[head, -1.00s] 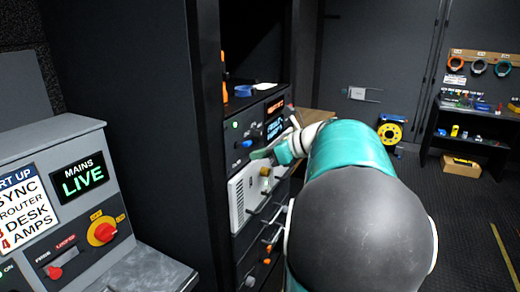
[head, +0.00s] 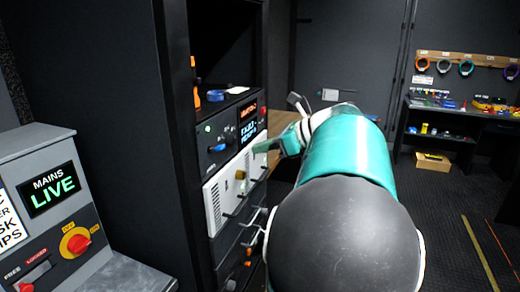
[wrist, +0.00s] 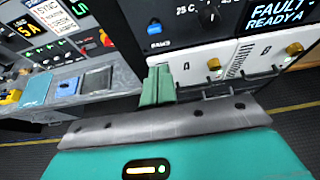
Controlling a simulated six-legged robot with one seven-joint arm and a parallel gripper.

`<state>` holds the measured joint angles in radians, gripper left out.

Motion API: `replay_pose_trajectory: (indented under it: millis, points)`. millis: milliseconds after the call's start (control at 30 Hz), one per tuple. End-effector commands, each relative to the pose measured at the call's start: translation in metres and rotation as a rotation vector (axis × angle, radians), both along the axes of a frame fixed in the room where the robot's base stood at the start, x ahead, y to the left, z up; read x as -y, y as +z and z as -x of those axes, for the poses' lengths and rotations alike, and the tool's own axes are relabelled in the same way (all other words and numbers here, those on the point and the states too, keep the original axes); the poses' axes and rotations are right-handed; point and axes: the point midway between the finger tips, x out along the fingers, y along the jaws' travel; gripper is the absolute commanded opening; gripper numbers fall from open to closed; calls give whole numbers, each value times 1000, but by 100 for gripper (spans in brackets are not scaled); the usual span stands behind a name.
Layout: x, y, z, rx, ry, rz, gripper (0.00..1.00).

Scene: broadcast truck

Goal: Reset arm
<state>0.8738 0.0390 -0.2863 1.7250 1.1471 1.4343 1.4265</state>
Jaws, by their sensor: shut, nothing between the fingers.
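My gripper (wrist: 158,86) is shut, its green fingers together with nothing between them. In the head view my gripper (head: 262,147) is beside the front of the equipment rack, near the white module (head: 228,190); I cannot tell whether it touches. In the wrist view the white panel with brass knobs marked A and B (wrist: 217,68) lies just beyond and right of the fingers. My teal and dark grey arm covers part of the rack's lower right in the head view.
A grey mains console (head: 40,180) with a LIVE display and a red rotary switch (head: 76,243) stands at the left. The rack's display (wrist: 275,15) reads FAULT. A bench (head: 455,120) with hanging cable coils is at back right. Dark floor (head: 450,220) is open at right.

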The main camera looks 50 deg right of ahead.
Motion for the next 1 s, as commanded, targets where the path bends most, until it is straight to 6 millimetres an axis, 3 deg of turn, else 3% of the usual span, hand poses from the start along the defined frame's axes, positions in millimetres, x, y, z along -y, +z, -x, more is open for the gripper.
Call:
replay_pose_trajectory:
  millis: [367,467,567,733,900,1000]
  points:
    - [-1,0,1,-1,1,1,0]
    - [-12,-3,-2,-7,31,31,0]
    - [-46,-10,-10,-23,127,137,0]
    - [-151,-42,-15,-47,480,511,0]
    - [-250,-85,12,3,952,993,0]
    - [-292,-108,35,73,1244,1289,0]
